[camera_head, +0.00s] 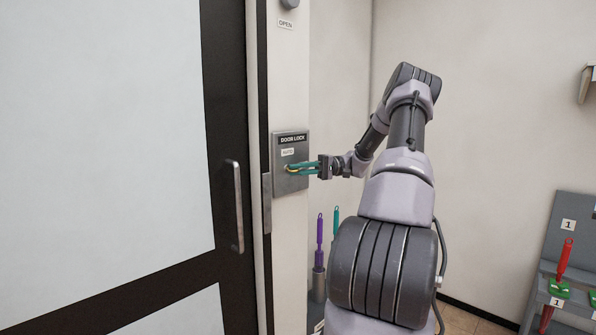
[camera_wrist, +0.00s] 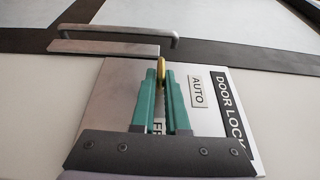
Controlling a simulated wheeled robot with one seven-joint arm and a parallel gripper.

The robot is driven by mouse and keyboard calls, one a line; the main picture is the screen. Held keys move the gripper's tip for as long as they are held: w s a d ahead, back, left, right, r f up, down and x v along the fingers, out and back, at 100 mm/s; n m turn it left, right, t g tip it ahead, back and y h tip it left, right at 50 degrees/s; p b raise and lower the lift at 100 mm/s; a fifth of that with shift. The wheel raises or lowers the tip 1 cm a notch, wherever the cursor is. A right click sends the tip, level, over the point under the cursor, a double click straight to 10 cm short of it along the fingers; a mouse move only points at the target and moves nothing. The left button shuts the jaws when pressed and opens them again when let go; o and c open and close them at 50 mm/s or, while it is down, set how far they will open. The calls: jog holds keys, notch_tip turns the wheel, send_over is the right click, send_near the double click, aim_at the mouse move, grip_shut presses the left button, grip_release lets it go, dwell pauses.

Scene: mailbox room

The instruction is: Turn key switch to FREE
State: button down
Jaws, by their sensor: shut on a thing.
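The key switch's brass-yellow key (camera_wrist: 161,70) stands out from the grey DOOR LOCK plate (camera_head: 291,181) on the wall beside the door. My gripper (camera_head: 291,168) is at the plate with its two green fingers shut on the key; the wrist view shows the fingertips (camera_wrist: 161,78) on both sides of it. The AUTO label (camera_wrist: 196,92) is readable beside the fingers. Another label (camera_wrist: 158,127), partly hidden between the fingers, shows letters that look like "FR". The key's exact turn angle is hard to tell.
The dark-framed door (camera_head: 232,110) with its metal handle (camera_head: 237,205) is left of the plate. An OPEN label (camera_head: 286,23) is above. Purple (camera_head: 319,240) and teal handled tools stand below in a holder. A grey rack (camera_head: 566,235) with red and green tools is at right.

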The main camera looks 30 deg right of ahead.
jog(key=c, duration=1)
grip_release()
jog(key=shift+o, duration=0.2)
jog(key=d, duration=1.1)
jog(key=shift+s+f, duration=0.15)
jog(key=shift+s, duration=0.1)
